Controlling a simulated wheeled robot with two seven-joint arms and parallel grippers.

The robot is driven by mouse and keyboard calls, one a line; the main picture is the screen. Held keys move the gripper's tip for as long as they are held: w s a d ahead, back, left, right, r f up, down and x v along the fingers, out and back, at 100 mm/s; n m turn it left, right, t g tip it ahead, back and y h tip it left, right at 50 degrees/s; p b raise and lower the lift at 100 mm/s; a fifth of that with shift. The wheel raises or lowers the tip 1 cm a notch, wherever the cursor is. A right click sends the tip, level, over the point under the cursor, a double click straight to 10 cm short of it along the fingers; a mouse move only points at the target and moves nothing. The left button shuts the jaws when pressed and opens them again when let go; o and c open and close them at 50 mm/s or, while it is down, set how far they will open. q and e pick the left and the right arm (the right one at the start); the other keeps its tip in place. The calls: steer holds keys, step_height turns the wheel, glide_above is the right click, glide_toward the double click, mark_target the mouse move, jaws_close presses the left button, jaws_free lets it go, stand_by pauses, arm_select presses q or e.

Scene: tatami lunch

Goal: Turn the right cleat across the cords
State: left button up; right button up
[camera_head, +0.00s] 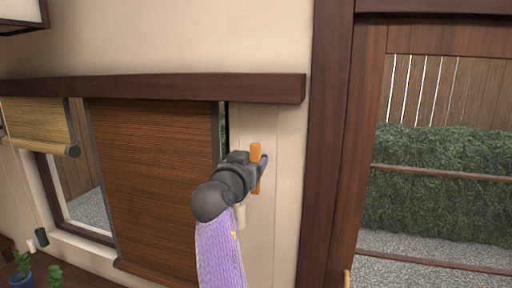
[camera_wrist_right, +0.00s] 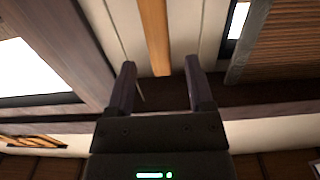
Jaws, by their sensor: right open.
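The right cleat, an orange wooden bar (camera_head: 256,153), stands upright on the pale wall strip between the brown blind and the dark door post. My right gripper (camera_head: 263,164) is at the cleat and hides part of its middle. In the right wrist view the orange bar (camera_wrist_right: 154,35) lies between the two open fingers (camera_wrist_right: 160,66), with a gap on each side, so it is not gripped. A pale cord pull (camera_head: 241,216) hangs just below my right wrist. I cannot make out the cords clearly at the cleat. My left gripper is not in view.
A brown blind (camera_head: 150,185) hangs left of the cleat under a dark wooden beam (camera_head: 180,88). A rolled straw blind (camera_head: 38,125) hangs further left. A dark door post (camera_head: 328,150) stands close on the right. Small potted plants (camera_head: 22,270) are at the lower left.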

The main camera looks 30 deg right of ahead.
mark_target(254, 158)
steer(key=shift+p+x, duration=0.4)
steer(key=shift+x, duration=1.6)
steer(key=shift+f, duration=0.1)
jaws_close()
